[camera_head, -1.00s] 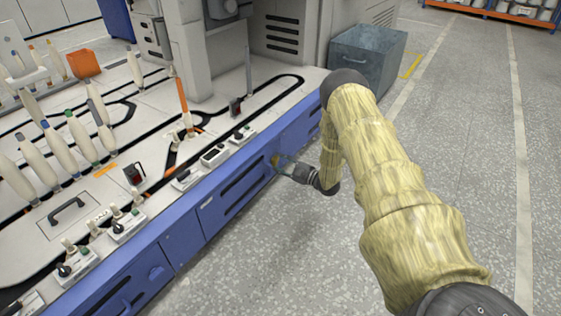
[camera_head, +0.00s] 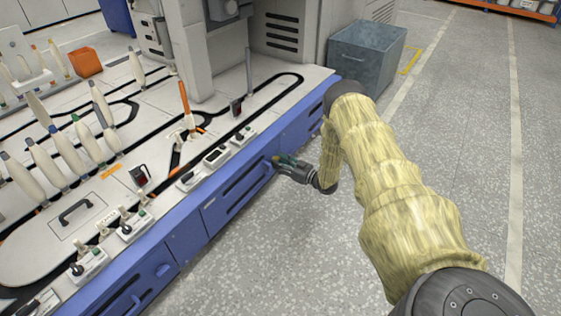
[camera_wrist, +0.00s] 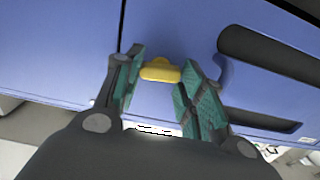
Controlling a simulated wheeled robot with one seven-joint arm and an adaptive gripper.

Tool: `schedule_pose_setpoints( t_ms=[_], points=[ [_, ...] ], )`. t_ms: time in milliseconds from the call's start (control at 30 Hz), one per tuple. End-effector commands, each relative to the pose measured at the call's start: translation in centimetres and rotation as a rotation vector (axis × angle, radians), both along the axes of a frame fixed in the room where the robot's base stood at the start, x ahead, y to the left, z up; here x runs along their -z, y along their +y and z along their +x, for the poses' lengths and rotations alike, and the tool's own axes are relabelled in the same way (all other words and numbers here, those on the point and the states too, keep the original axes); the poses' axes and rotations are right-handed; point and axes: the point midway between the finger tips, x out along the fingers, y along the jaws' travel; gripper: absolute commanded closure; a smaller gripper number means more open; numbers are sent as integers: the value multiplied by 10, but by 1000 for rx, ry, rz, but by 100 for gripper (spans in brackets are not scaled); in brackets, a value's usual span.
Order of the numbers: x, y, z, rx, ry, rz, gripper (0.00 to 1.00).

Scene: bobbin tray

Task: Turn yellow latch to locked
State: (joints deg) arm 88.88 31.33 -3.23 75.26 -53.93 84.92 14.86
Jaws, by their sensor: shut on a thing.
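The yellow latch (camera_wrist: 160,70) is a small rounded knob on the blue front panel of the machine. In the wrist view it lies crosswise between the two green-padded fingertips of my gripper (camera_wrist: 161,82), which are shut on it. In the head view my gripper (camera_head: 282,162) reaches the blue side panel near the right end of the machine. There the latch is mostly hidden by my fingers.
The blue panel (camera_wrist: 60,45) has a seam beside the latch and a dark slot handle (camera_wrist: 265,55) to its right. A grey bin (camera_head: 366,58) stands on the floor beyond the machine. The machine top carries several bobbins and switch boxes. The floor at right is clear.

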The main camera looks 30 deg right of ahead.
Motion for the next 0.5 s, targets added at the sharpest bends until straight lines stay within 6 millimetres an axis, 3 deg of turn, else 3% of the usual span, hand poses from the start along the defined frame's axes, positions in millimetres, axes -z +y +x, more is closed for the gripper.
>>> schedule_pose_setpoints(
  t_ms=[500],
  points=[
    [0,-2,0,3,52,125,84]
  ],
)
